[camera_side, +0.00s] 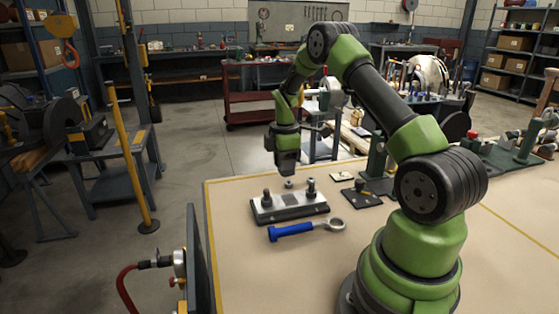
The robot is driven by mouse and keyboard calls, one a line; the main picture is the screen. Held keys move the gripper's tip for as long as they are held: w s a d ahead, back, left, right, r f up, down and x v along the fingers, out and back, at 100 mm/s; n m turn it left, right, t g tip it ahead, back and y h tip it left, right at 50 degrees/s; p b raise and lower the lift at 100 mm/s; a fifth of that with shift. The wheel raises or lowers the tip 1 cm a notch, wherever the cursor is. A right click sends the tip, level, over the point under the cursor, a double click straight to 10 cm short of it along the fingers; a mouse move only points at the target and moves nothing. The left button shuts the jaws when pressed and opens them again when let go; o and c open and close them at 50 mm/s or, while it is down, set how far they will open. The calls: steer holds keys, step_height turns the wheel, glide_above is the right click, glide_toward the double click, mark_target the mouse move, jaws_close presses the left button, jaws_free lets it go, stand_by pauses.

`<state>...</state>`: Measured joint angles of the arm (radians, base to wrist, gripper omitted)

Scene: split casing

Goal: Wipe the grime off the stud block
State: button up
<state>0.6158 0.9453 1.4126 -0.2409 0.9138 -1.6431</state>
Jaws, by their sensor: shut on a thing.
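The stud block (289,207) is a pale metal block on a dark base, lying on the tan bench top. An upright dark stud stands near each end, and a dark grey patch of grime (289,198) shows on its top between them. My gripper (286,168) points down above and behind the block, clear of it. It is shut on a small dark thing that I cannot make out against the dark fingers.
A blue-handled ring spanner (304,230) lies in front of the block. A small nut (289,183) lies behind it. To the right are a small pale plate (341,176) and a dark plate (362,197) with small parts. The bench's left front area is clear.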

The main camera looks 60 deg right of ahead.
mark_target(291, 213)
step_height(291, 213, down, 6)
steer(key=shift+r, duration=0.1)
steer(key=shift+s+a+f, duration=0.15)
steer(key=shift+f, duration=0.1)
steer(key=shift+c, duration=0.3)
steer(key=shift+s+a, duration=2.15)
steer(key=shift+a, duration=0.05)
steer(key=shift+w+d, duration=2.35)
steer(key=shift+d, duration=0.05)
steer(key=shift+r, duration=4.05)
steer(key=shift+a, duration=0.15)
